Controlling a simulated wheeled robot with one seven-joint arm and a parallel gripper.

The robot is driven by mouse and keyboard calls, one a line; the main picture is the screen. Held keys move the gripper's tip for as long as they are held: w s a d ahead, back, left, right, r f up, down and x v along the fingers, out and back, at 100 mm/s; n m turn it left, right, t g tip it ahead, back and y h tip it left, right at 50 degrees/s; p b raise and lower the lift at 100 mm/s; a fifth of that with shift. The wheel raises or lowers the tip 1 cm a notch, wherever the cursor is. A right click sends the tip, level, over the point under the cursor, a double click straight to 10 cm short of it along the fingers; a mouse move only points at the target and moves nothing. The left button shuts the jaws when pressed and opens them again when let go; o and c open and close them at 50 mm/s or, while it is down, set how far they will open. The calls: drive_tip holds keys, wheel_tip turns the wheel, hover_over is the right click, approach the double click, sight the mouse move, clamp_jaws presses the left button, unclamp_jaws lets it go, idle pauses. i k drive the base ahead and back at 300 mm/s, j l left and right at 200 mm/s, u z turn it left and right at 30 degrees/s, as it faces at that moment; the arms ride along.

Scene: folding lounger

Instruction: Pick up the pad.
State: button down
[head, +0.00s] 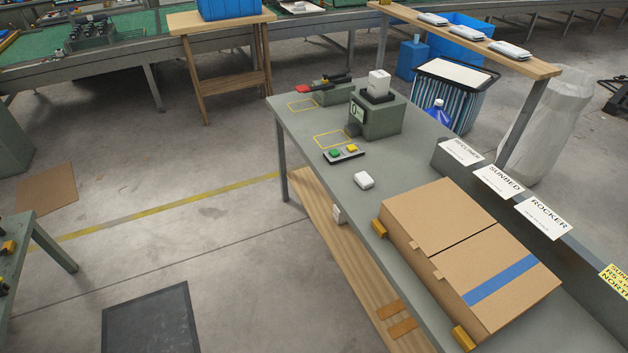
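No thing in view is clearly marked as the pad. A small white block (364,180) with rounded edges lies on the grey workbench (340,168), between the button box and the cardboard box. Another white block (379,83) sits on top of the grey-green device (376,118) at the bench's far end. A third small white piece (339,215) shows at the lower wooden shelf, partly hidden by the bench edge. My gripper is not in view.
A large cardboard box (450,225) with blue tape covers the bench's near part, beside orange blocks (379,228). A button box (344,154) stands near yellow outlines. Label cards (498,182) line the back ledge. A dark mat (150,320) lies on open floor.

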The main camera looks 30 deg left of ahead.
sight(362, 179)
drive_tip(key=u, duration=1)
drive_tip(key=z, duration=1.6)
drive_tip(key=u, duration=1.6)
drive_tip(key=i+j+z, duration=0.15)
drive_tip(key=i+j, duration=0.35)
drive_tip(key=i+j+z, duration=0.1)
drive_tip(key=i+j, duration=0.5)
drive_tip(key=i+j+z, duration=0.15)
drive_tip(key=i+j, duration=0.45)
drive_tip(key=i+j+z, duration=0.1)
drive_tip(key=i+j, duration=0.4)
drive_tip(key=j, duration=0.2)
